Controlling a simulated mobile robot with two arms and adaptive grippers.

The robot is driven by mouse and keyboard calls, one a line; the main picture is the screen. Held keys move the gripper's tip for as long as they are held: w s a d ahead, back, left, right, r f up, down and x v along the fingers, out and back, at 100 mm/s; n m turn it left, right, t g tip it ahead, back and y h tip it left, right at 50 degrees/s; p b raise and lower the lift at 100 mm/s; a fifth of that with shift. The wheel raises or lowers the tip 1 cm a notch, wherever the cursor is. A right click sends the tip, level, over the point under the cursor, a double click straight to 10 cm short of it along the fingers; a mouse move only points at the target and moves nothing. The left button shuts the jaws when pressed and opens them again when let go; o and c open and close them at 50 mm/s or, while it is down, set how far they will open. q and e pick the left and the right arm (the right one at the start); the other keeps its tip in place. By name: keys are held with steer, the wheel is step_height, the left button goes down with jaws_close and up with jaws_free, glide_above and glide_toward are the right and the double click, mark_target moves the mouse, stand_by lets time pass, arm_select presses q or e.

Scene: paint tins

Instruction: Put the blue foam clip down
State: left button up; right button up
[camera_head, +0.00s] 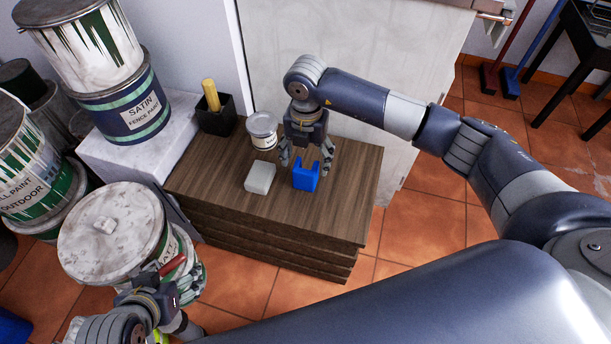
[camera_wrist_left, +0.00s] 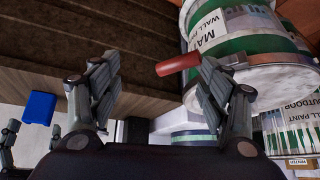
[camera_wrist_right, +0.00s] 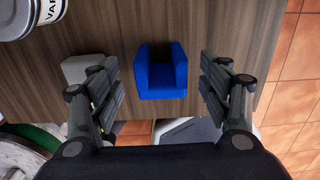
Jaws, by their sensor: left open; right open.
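The blue foam clip (camera_head: 305,176) stands on the wooden bench top (camera_head: 225,185), slot up, near its front right part. My right gripper (camera_head: 306,163) is above and around it, fingers open. In the right wrist view the clip (camera_wrist_right: 160,75) lies between the open fingertips (camera_wrist_right: 160,88), with a gap on each side. My left gripper (camera_head: 180,288) is low at the left, beside a paint tin (camera_head: 112,232). Its fingers (camera_wrist_left: 165,90) are open in the left wrist view, with the tin's red handle grip (camera_wrist_left: 178,64) near the right finger. The clip (camera_wrist_left: 40,107) also shows there.
A pale grey block (camera_head: 260,177) sits just left of the clip. A small white tin (camera_head: 262,131) and a black pot with a yellow stick (camera_head: 216,115) stand behind. Stacked paint tins (camera_head: 118,90) stand on a white plinth at left. The bench's front is clear.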

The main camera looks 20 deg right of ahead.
mark_target(306, 173)
steer(key=f, duration=0.1)
steer(key=f+b, duration=0.1)
steer(key=f, duration=0.1)
steer(key=s+f, duration=0.1)
steer(key=f, duration=0.1)
steer(key=shift+a, duration=0.2)
steer(key=shift+w+f, duration=0.1)
steer(key=shift+f, duration=0.05)
arm_select(q)
steer(key=w+d+r+t+h, duration=0.1)
steer(key=w+d+r+t, duration=0.1)
steer(key=w+r+t, duration=0.2)
steer(key=w, duration=0.2)
steer(key=shift+w+d+r, duration=0.2)
steer(key=shift+w+r, duration=0.15)
steer(key=shift+r, duration=0.05)
arm_select(e)
steer(key=c, duration=1.1)
